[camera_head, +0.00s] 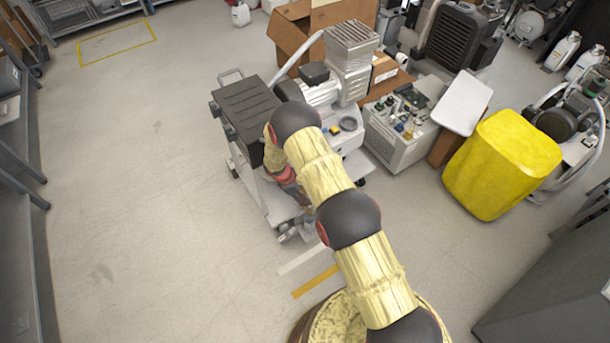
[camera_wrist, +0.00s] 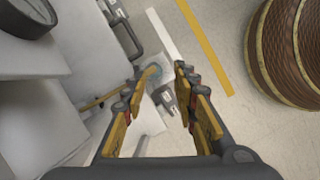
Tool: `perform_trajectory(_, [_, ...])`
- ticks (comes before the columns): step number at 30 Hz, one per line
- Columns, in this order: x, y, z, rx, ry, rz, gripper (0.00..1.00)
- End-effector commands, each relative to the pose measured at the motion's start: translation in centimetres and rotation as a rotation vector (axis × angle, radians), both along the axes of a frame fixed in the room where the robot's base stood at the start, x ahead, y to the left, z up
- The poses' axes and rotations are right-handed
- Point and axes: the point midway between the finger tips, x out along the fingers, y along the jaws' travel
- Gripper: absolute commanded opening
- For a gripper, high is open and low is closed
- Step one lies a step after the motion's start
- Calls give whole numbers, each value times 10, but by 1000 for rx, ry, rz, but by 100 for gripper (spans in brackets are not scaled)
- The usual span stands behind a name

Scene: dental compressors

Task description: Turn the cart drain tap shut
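The pale cart (camera_head: 262,190) with a dark ribbed top stands left of centre in the head view. My gripper (camera_wrist: 167,72) is low at its front side, mostly hidden behind my arm in the head view. In the wrist view its two fingers are apart. A small grey fitting (camera_wrist: 166,97) shows between them, with no clear contact. A thin brownish bar (camera_wrist: 103,97), perhaps the tap's lever, runs from the white cart body to behind the left finger. I cannot tell for sure which part is the tap or how its handle is turned.
A yellow covered block (camera_head: 503,165), a grey machine (camera_head: 398,140) and a cardboard box (camera_head: 290,38) stand right and behind. The floor left of the cart is clear.

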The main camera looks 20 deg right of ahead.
Motion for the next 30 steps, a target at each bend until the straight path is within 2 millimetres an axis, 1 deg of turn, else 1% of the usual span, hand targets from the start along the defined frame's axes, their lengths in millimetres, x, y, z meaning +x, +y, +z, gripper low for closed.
perform_trajectory(1, [1, -1, 11, 1, -9, -20, 29])
perform_trajectory(3, [1, -1, 24, 4, -18, -50, 29])
perform_trajectory(7, [0, -3, 47, 6, -35, -103, 29])
perform_trajectory(18, [10, -5, 110, 25, -94, -188, 29])
perform_trajectory(21, [11, -5, 122, 29, -105, -204, 29])
perform_trajectory(24, [11, -6, 131, 31, -113, -217, 29])
perform_trajectory(30, [11, -6, 137, 33, -119, -227, 29])
